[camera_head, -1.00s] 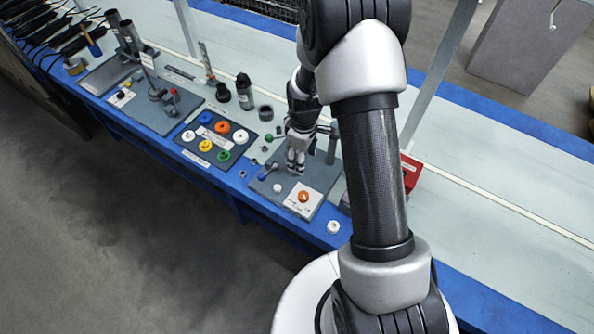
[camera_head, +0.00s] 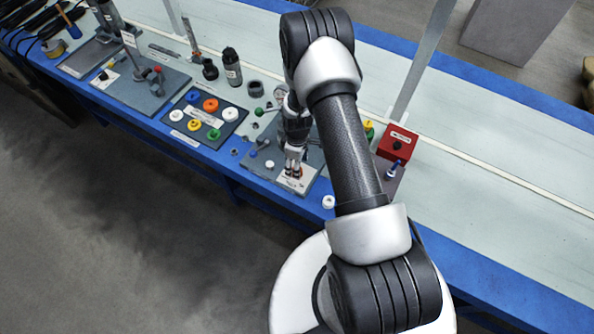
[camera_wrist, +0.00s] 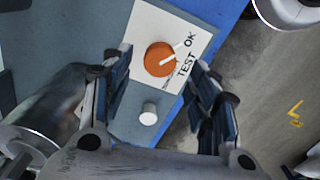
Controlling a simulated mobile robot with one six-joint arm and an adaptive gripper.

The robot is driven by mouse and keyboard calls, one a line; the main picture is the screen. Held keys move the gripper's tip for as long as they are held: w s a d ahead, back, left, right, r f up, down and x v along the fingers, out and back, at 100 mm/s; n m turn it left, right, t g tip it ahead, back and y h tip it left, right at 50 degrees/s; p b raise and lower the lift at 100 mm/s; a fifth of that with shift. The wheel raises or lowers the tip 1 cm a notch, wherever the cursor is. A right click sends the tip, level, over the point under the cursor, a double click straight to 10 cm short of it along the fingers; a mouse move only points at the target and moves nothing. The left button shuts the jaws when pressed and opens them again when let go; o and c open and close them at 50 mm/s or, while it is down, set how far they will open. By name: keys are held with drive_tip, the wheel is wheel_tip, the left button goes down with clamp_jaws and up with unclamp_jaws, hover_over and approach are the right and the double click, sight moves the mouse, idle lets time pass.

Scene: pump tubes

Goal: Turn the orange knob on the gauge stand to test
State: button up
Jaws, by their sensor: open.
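The orange knob (camera_wrist: 160,59) sits on a white label plate (camera_wrist: 189,30) marked TEST and OK in the wrist view. Its pale pointer line lies between the two words, and I cannot tell which it is nearer to. My gripper (camera_wrist: 160,72) is open, with a finger on each side of the knob and no visible contact. In the head view my gripper (camera_head: 292,170) is over the front of the gauge stand (camera_head: 254,157) and mostly hides the knob. A small white knob (camera_wrist: 148,114) stands on the stand, beside the label plate.
A panel with coloured caps (camera_head: 205,118) lies to the left. A red box (camera_head: 397,143) stands to the right, beyond my arm. A loose white cap (camera_head: 328,202) lies near the blue table edge (camera_head: 290,199).

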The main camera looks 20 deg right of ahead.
drive_tip(key=shift+f+b, duration=0.4)
drive_tip(key=shift+f, duration=1.6)
drive_tip(key=shift+c, duration=0.3)
drive_tip(key=c, duration=1)
